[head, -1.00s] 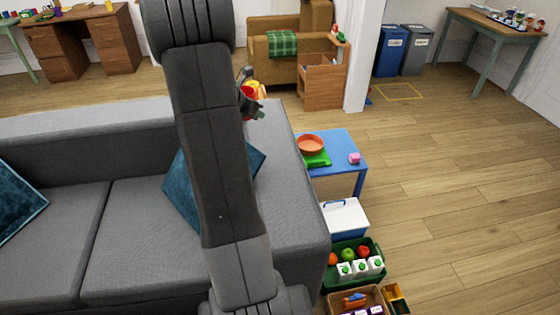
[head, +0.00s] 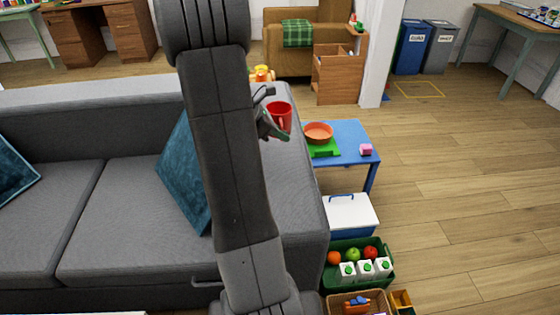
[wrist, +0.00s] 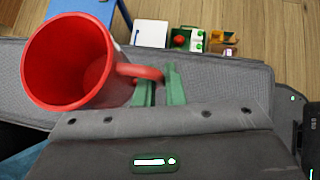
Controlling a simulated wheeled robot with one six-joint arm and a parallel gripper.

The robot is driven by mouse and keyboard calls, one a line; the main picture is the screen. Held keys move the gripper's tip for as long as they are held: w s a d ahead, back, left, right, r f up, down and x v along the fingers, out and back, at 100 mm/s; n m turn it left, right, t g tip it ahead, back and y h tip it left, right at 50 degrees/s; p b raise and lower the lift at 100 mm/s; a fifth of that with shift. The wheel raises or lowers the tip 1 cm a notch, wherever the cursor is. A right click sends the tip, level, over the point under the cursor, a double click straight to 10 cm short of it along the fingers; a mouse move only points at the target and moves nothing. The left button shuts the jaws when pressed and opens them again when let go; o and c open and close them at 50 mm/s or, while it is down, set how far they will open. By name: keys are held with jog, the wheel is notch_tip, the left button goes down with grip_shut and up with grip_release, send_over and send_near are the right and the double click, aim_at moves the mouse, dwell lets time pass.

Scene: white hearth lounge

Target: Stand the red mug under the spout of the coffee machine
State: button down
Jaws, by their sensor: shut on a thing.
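The red mug (head: 280,115) is held up in the air, above the right end of the grey sofa. In the wrist view the mug (wrist: 75,65) is large at the upper left, and its open mouth faces the camera. My gripper (head: 272,128) is shut on the mug's handle; its green fingers (wrist: 160,85) close around the handle in the wrist view. My arm hides part of the scene left of the mug in the head view. The coffee machine and its spout are not in view.
The grey sofa (head: 60,115) stands below my arm. A blue table (head: 352,135) with an orange bowl (head: 318,131) and a pink block (head: 366,150) is right of it. A green crate (head: 375,268) stands in front. Open wooden floor lies at the right.

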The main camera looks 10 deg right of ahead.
notch_tip(320, 180, down, 12)
jog(key=shift+r+b, duration=0.15)
jog(key=shift+b, duration=1)
jog(key=c, duration=1.5)
grip_release()
